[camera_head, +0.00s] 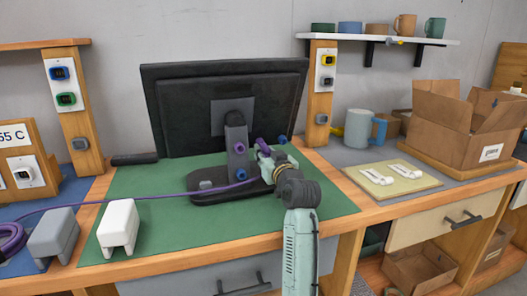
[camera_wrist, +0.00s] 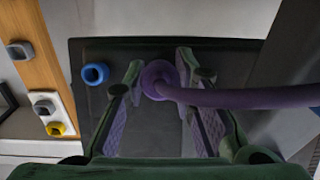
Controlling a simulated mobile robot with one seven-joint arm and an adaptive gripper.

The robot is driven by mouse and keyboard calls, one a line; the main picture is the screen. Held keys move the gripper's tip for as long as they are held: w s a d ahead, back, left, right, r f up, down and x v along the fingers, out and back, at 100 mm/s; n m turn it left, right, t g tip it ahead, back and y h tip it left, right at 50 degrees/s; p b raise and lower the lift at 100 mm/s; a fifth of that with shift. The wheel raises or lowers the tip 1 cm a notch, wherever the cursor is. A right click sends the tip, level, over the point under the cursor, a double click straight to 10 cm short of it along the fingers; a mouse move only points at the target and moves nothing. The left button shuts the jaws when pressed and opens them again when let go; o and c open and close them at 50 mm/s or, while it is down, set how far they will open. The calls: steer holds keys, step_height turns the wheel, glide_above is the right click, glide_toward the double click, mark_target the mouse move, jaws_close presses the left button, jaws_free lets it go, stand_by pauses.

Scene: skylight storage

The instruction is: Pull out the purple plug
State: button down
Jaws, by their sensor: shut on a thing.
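The purple plug (camera_wrist: 157,78) sits against the dark back of the monitor (camera_head: 225,100), between the two fingers of my gripper (camera_wrist: 160,68). My gripper (camera_head: 268,158) is shut on it. In the head view, a bit of purple shows at the gripper's tip, and most of the plug is hidden. The purple cable (camera_wrist: 235,96) leaves the plug to the right in the wrist view. In the head view, the purple cable (camera_head: 150,195) runs left across the green mat. I cannot tell how deep the plug sits.
A blue port ring (camera_wrist: 95,74) is left of the plug in the wrist view. A white block (camera_head: 119,226) and a grey block (camera_head: 54,236) stand at the mat's left. A light blue mug (camera_head: 361,128) and a cardboard box (camera_head: 460,125) stand right.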

steer(key=shift+s+d+f, duration=0.1)
steer(key=shift+s, duration=0.1)
stand_by(0.3)
steer(key=shift+s+d+f+b, duration=0.15)
steer(key=shift+s+b, duration=0.05)
steer(key=shift+s, duration=0.25)
steer(key=shift+s+d+f+b, duration=0.15)
steer(key=shift+s, duration=0.3)
